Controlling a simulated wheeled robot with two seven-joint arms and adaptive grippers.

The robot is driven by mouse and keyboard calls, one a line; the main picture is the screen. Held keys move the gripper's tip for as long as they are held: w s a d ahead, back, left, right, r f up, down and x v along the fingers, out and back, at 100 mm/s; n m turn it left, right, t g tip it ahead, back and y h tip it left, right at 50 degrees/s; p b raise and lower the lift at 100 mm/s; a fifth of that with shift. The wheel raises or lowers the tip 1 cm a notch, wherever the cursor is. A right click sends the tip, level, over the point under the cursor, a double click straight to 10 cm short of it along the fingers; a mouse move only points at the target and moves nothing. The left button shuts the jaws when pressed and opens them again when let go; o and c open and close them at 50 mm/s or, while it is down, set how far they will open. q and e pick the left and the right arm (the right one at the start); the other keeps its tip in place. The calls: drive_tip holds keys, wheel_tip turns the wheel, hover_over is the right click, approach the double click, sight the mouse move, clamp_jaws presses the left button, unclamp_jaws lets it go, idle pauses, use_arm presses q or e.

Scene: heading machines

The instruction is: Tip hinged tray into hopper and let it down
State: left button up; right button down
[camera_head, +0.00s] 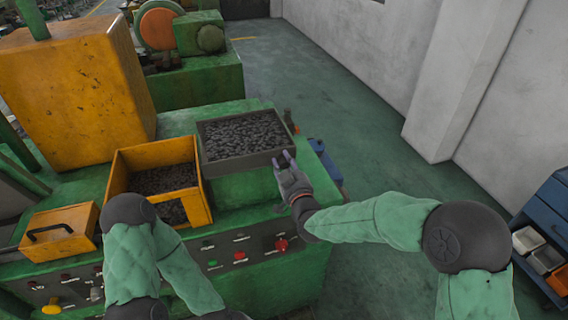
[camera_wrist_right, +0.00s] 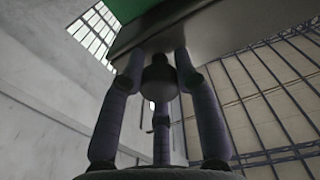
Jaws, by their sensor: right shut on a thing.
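The grey tray (camera_head: 243,161), filled with small dark metal pieces, sits on the green machine. It looks about level. The yellow hopper (camera_head: 207,193) stands open to its left, with dark pieces inside. My right gripper (camera_head: 284,164) is at the tray's near right corner, shut on the tray's knob. In the right wrist view my gripper's fingers (camera_wrist_right: 160,72) close around the dark round knob (camera_wrist_right: 159,84), under the tray's grey wall (camera_wrist_right: 150,38). The tray's hinge cannot be made out. My left arm comes in at the lower left; its gripper is out of the picture.
A control panel (camera_head: 225,258) with buttons runs along the machine's front. A yellow box with a black handle (camera_head: 72,238) sits left of the hopper, and a large yellow housing (camera_head: 78,100) stands behind. Open floor (camera_head: 365,165) lies to the right, before a blue shelf (camera_head: 546,215).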

drive_tip(key=shift+a+r+n, duration=0.15)
drive_tip(key=shift+r+n, duration=0.25)
drive_tip(key=shift+r, duration=0.45)
drive_tip(key=s+a+r+n+p, duration=0.1)
drive_tip(key=a+r+n+p, duration=0.3)
drive_tip(key=r, duration=0.3)
drive_tip(key=s+a+r+n+p, duration=0.2)
drive_tip(key=a+r+n+p, duration=0.2)
drive_tip(key=r, duration=0.3)
drive_tip(key=shift+a+r+n, duration=0.2)
drive_tip(key=shift+a+n, duration=0.1)
drive_tip(key=shift+a, duration=0.15)
drive_tip(key=c, duration=0.9)
unclamp_jaws()
drive_tip(key=shift+f, duration=0.1)
drive_tip(key=shift+s, duration=0.1)
